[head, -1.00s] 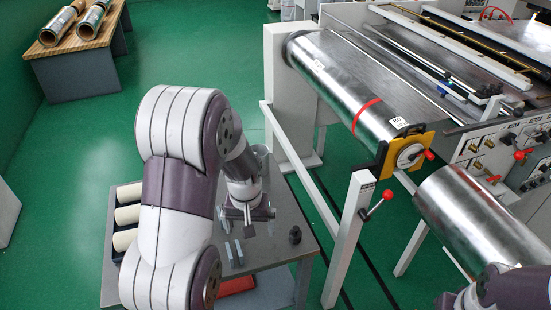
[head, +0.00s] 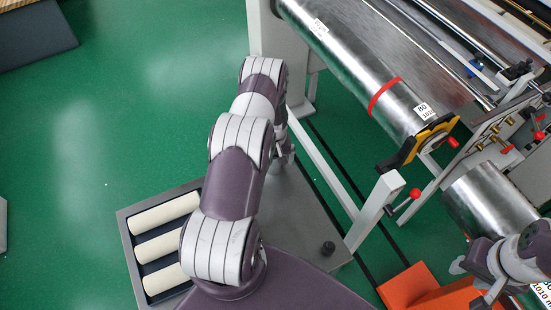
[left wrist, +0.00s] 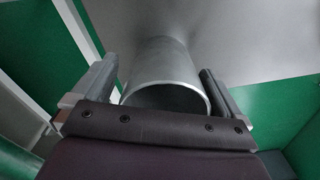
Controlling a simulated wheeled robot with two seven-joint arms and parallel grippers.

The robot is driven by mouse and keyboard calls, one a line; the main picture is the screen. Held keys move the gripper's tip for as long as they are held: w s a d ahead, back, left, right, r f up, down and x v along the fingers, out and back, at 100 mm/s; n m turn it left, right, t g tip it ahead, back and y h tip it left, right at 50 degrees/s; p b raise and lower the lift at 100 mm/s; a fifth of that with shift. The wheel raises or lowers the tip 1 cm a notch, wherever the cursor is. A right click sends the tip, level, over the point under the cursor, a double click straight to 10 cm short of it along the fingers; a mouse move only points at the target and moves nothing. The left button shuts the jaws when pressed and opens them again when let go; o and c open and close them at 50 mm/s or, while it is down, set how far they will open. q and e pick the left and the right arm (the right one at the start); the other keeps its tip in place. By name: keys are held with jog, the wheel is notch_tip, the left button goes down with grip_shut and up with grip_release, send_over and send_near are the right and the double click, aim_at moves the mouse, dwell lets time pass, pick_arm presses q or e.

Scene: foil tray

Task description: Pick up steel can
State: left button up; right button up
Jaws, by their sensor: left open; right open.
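A grey steel can (left wrist: 165,75) shows in the left wrist view, its round open rim facing the camera. It stands between the two fingers of my left gripper (left wrist: 155,82), which is open, with a finger on each side. I cannot tell whether either finger touches it. In the head view my left arm hides the can and most of the gripper. My right gripper (head: 482,280) is open at the lower right of the head view, below a large steel roller (head: 488,205).
A grey table (head: 305,215) carries a dark knob (head: 328,248) and a tray (head: 127,235) with cream rolls. A machine frame (head: 378,195) with another large steel roller (head: 350,65) stands to the right. An orange object (head: 408,285) lies at the bottom right.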

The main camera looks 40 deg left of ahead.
pick_arm(q)
jog(key=shift+s+d+f, duration=0.1)
jog(key=shift+s, duration=0.35)
jog(key=shift+w, duration=0.15)
jog(key=c, duration=1)
pick_arm(e)
jog(key=shift+s+r, duration=0.15)
jog(key=shift+s, duration=0.2)
